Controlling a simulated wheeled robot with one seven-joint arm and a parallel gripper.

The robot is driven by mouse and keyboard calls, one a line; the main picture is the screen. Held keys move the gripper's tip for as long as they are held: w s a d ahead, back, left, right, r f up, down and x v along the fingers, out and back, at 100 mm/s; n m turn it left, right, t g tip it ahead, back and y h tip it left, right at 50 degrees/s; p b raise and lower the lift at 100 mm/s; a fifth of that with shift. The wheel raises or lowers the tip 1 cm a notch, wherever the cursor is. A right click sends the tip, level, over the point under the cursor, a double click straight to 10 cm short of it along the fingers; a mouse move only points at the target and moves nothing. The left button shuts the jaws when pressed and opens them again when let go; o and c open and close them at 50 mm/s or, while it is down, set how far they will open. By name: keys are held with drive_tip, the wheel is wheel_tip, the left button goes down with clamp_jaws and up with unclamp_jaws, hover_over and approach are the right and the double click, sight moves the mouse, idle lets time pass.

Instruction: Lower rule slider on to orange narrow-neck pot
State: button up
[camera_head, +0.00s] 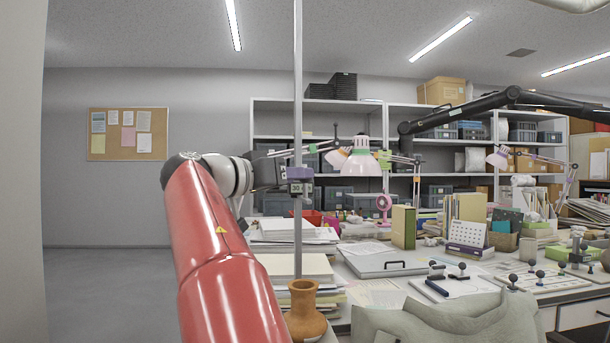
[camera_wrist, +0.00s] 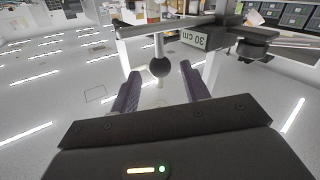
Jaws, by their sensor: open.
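The rule slider (camera_head: 299,180), a purple and grey block with a "30" label, sits on a tall vertical rule (camera_head: 298,85). It is well above the orange narrow-neck pot (camera_head: 304,316), which stands upright at the bottom of the head view. In the wrist view the slider's label (camera_wrist: 193,40) reads "30 cm" upside down. A dark ball knob (camera_wrist: 159,67) on a pale stem shows between the purple fingers of my gripper (camera_wrist: 159,71). My gripper is open, with gaps on both sides of the knob. In the head view my gripper is beside the slider, its fingers hard to make out.
Stacks of paper (camera_head: 291,268) stand close behind the pot. A grey cushion-like form (camera_head: 440,321) lies to its right. A pink lamp (camera_head: 361,160) and a cluttered desk are behind to the right. The floor at left (camera_head: 105,290) is clear.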

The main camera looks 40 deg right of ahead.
drive_tip(key=shift+w+d, duration=0.15)
drive_tip(key=shift+d, duration=1.75)
clamp_jaws()
